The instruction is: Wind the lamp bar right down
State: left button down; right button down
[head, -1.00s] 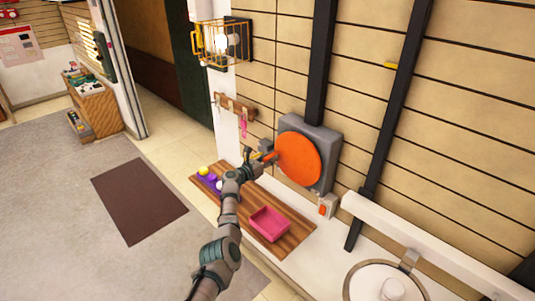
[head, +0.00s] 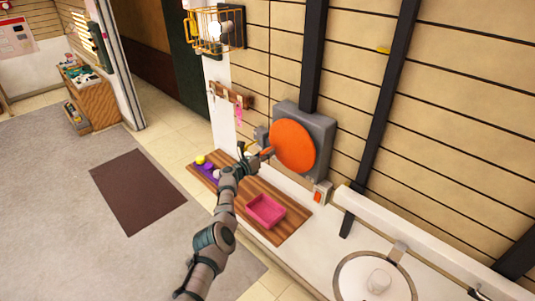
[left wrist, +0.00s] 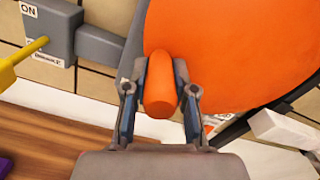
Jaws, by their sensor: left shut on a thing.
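A large orange crank disc (head: 292,146) sits on a grey wall housing (head: 322,132). Its orange handle (left wrist: 160,85) sticks out toward me in the left wrist view. My left gripper (left wrist: 160,98) is shut on this handle, one finger on each side; in the head view the gripper (head: 255,156) is at the disc's left edge. A long white bar (head: 430,262), probably the lamp bar, crosses the dark sloping rails at lower right. A short stub of rail shows below it. My right gripper is not in view.
A grey switch box (left wrist: 95,40) labelled ON, with a yellow lever (left wrist: 22,58), is beside the disc. A wooden counter (head: 232,190) below holds a pink tray (head: 265,211). A round white lidded vessel (head: 375,280) stands at lower right.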

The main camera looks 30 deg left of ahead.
pick_arm(q)
jog(key=shift+d+f, duration=0.1)
jog(key=shift+f, duration=0.05)
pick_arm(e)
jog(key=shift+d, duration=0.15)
pick_arm(q)
jog(key=c, duration=0.9)
grip_release()
jog(key=shift+c, duration=0.2)
jog(key=shift+w, duration=0.15)
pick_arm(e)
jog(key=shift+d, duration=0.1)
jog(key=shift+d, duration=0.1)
pick_arm(q)
jog(key=shift+v, duration=0.9)
jog(key=v, duration=1)
jog(key=shift+f, duration=0.1)
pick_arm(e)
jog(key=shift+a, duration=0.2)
